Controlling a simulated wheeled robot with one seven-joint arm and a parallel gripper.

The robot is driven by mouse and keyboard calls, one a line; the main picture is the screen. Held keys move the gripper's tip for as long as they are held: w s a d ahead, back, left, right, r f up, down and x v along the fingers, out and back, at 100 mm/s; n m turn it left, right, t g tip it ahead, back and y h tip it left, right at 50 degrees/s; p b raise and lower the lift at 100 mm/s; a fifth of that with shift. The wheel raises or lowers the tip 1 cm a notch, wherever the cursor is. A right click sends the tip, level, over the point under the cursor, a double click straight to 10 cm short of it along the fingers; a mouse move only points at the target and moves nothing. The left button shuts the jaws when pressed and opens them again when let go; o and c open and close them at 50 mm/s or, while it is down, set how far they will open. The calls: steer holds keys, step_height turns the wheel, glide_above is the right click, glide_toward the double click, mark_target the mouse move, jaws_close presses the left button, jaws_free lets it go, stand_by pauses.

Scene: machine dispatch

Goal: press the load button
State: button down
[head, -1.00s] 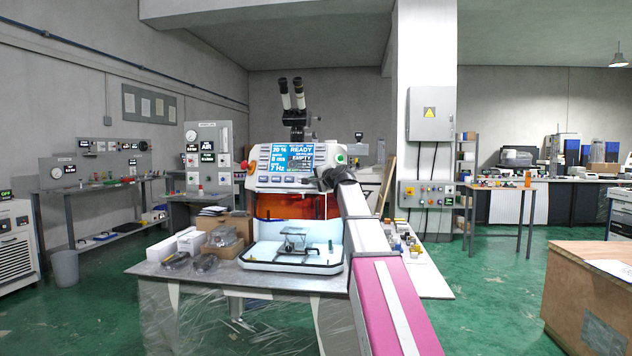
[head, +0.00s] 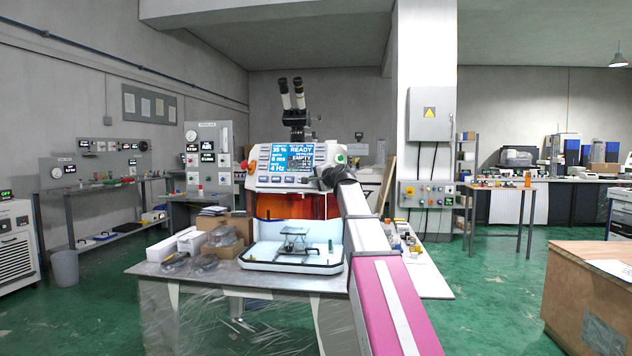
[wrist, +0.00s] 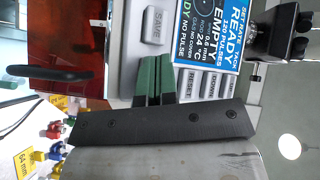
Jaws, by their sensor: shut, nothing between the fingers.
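The machine's control panel (head: 262,180) carries a lit screen (head: 292,157) that reads READY and EMPTY. In the wrist view the screen (wrist: 208,30) appears turned on its side, with keys labelled SAVE (wrist: 155,25), RESET (wrist: 190,86) and DOWN (wrist: 212,86) around it. I see no key with a readable LOAD label; part of the key area is hidden behind my fingers. My gripper (wrist: 153,62) is shut and empty, its green fingertips over the panel between SAVE and RESET. I cannot tell whether they touch it. In the head view my wrist covers the panel's lower right.
A microscope eyepiece (head: 292,95) stands on top of the machine. Below the panel are an orange window (head: 275,207) and a white tray (head: 255,258). Boxes (head: 190,241) and clear packages crowd the bench left of it. A green round button (head: 341,159) is near my wrist.

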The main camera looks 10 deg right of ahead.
steer(key=shift+s+r, duration=0.1)
steer(key=shift+s, duration=0.15)
steer(key=shift+a, duration=0.1)
steer(key=shift+s+a+r, duration=0.2)
steer(key=shift+s+r, duration=0.2)
steer(key=shift+s, duration=0.3)
steer(key=shift+s+a+r, duration=0.25)
steer(key=shift+s+r, duration=0.1)
steer(key=shift+s, duration=0.4)
steer(key=shift+s+a+r, duration=0.2)
steer(key=shift+s+r, duration=0.2)
steer(key=shift+s, duration=0.3)
